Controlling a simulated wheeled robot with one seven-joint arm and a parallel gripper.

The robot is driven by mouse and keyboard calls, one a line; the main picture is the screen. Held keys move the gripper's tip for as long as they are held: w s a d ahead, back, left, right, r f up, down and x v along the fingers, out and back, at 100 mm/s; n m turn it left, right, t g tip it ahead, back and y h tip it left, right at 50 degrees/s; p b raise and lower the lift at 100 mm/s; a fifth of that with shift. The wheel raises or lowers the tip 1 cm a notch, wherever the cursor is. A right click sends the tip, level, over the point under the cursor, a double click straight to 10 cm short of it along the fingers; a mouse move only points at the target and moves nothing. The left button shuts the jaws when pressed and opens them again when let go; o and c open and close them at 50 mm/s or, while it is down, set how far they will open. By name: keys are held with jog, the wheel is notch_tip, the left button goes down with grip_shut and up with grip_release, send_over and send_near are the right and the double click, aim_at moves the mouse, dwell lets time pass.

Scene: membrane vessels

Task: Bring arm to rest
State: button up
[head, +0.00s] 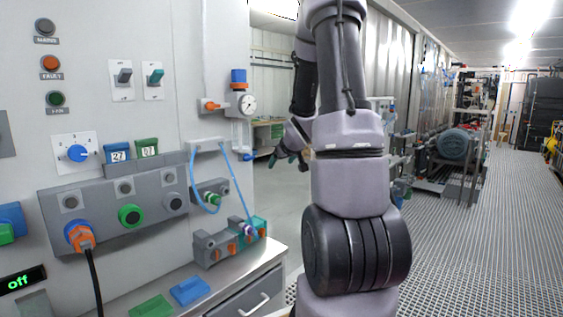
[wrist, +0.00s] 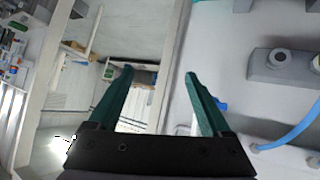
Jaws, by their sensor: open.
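My arm (head: 347,150) stands raised in the middle of the head view, with its upper part cut off by the top edge. My gripper (head: 285,158) shows partly behind the arm, to the right of the panel wall. In the wrist view my gripper (wrist: 160,75) has two green fingers spread apart with nothing between them. The grey-white wall edge lies behind the fingers in that view. The fingers touch nothing that I can see.
The control panel wall (head: 150,120) with knobs and sockets stands at left. A cabinet (head: 255,290) below carries a grey block (head: 215,247) and a blue block (head: 190,291). A blue tube (head: 233,180) loops off the wall. Open grated floor (head: 480,240) lies at right.

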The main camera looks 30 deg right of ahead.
jog(key=shift+s+a+r, duration=0.15)
jog(key=shift+r, duration=0.2)
dwell(0.3)
jog(key=s+a+r+m+g, duration=0.2)
jog(key=s+a+r+m, duration=0.1)
jog(key=s+a+r, duration=0.7)
jog(key=s+a+r+y, duration=0.2)
jog(key=s+a, duration=0.3)
jog(key=s, duration=0.4)
jog(key=s+a+r+m+g+y, duration=0.1)
jog(key=s+a+r+y, duration=0.1)
jog(key=s+a, duration=0.4)
jog(key=s+r, duration=0.1)
jog(key=s, duration=0.3)
jog(key=shift+r, duration=0.3)
